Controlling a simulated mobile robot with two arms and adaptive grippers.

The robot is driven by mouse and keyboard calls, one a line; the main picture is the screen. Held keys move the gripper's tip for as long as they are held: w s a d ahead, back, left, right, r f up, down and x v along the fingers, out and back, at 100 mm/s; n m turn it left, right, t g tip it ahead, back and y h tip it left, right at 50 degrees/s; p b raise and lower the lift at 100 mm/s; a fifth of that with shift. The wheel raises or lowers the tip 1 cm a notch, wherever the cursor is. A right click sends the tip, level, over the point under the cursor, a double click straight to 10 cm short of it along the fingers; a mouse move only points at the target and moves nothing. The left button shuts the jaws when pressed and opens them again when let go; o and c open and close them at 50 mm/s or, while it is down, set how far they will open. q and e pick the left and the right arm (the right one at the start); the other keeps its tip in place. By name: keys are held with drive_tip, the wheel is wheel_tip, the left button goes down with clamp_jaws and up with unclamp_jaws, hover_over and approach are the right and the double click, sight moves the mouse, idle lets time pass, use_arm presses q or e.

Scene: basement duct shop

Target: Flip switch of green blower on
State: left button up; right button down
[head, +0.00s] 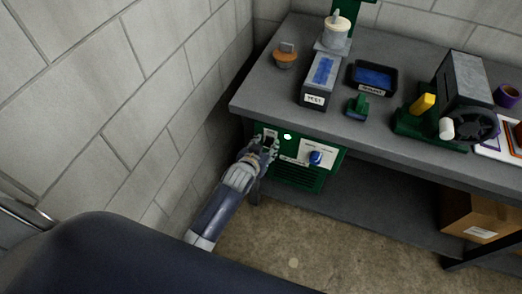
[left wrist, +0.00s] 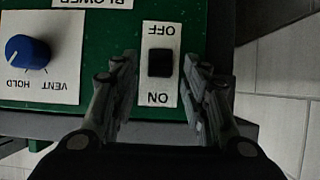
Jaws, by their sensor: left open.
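The green blower (head: 297,176) sits under the left end of the workbench, its front panel facing out. In the left wrist view its panel (left wrist: 110,52) appears upside down, with a black rocker switch (left wrist: 160,63) on a white plate. OFF reads above the switch and ON below it in that view. Which side is pressed in, I cannot tell. My left gripper (head: 267,143) is in front of the panel's left part, open, with its fingers (left wrist: 159,62) on either side of the switch plate. Contact with the switch cannot be made out. My right gripper is not in view.
A blue knob (head: 316,157) marked VENT and HOLD is beside the switch. The workbench top (head: 395,130) overhangs the blower and carries a grey box (head: 318,88), a black tray (head: 391,88) and a green machine (head: 463,88). A block wall (head: 150,90) stands close on the left.

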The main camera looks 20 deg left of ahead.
use_arm(q)
drive_tip(key=v, duration=1.1)
drive_tip(key=shift+s+r, duration=0.2)
drive_tip(key=shift+s, duration=0.1)
drive_tip(key=s+f+g, duration=0.2)
drive_tip(key=s+f, duration=0.2)
drive_tip(key=f, duration=0.5)
drive_tip(key=s+f+m+g, duration=0.15)
drive_tip(key=s+f, duration=0.35)
drive_tip(key=f, duration=0.5)
drive_tip(key=s+f+g, duration=0.2)
drive_tip(key=s+f, duration=0.2)
drive_tip(key=f, duration=0.5)
drive_tip(key=s+a+f+g, duration=0.2)
drive_tip(key=s+f, duration=0.3)
drive_tip(key=s, duration=0.4)
drive_tip(key=s+a+f+g, duration=0.1)
drive_tip(key=s+a+f, duration=0.1)
drive_tip(key=s+f, duration=0.3)
drive_tip(key=s+a+f+g, duration=0.2)
drive_tip(key=s+f, duration=0.3)
drive_tip(key=s, duration=0.7)
drive_tip(key=shift+s+g, duration=0.35)
drive_tip(key=shift+s, duration=0.05)
